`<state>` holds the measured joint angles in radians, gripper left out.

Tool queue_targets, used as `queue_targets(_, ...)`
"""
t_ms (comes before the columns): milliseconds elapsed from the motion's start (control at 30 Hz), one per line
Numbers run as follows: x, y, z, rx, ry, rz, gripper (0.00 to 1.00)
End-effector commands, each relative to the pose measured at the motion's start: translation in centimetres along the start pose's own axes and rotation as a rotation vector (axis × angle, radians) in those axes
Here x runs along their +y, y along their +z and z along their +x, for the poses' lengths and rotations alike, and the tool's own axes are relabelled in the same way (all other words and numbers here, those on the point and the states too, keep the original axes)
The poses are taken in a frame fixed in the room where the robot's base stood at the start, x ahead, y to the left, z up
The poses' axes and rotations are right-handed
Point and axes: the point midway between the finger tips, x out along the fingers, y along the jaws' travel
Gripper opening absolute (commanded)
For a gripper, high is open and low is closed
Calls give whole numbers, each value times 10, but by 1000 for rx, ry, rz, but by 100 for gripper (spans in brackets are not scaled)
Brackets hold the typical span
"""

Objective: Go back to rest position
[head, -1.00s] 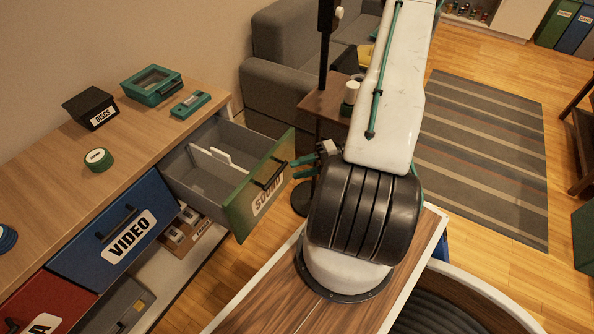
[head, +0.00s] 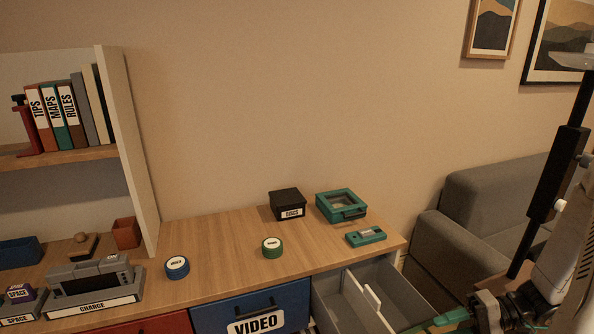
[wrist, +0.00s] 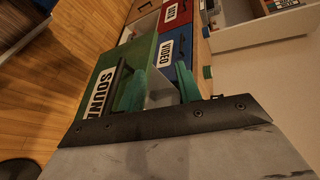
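My gripper (wrist: 160,88) shows two green fingers held apart in the wrist view, with nothing between them. In the head view my gripper (head: 455,320) is at the lower right edge, partly cut off, near the pulled-out grey drawer (head: 342,312). In the wrist view the green front of the SOUND drawer (wrist: 97,88) is just left of the fingers, with its dark handle (wrist: 119,82) close to the left finger. I cannot tell whether they touch. The drawer's front is mostly outside the head view.
The closed blue VIDEO drawer (head: 285,300) is left of the open one. The wooden top (head: 225,240) holds a black box (head: 287,204), a teal box (head: 341,205) and round tins. A grey sofa (head: 480,215) and a black pole (head: 556,190) stand at right.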

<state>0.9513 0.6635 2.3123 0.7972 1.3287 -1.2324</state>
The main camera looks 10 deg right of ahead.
Motion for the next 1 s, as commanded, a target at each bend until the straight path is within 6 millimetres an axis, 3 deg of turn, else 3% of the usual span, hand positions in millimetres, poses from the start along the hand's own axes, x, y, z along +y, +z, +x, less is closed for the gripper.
queue_targets(33, -21, 3, 3, -48, 61, -18, 34)
queue_targets(200, -75, 20, 12, -175, 262, -42, 34)
queue_targets(500, -154, 65, 29, -272, 638, -119, 34)
queue_targets(800, -210, 121, 36, -192, 976, -253, 34)
queue_targets(1000, -235, 155, 32, -52, 1130, -360, 34)
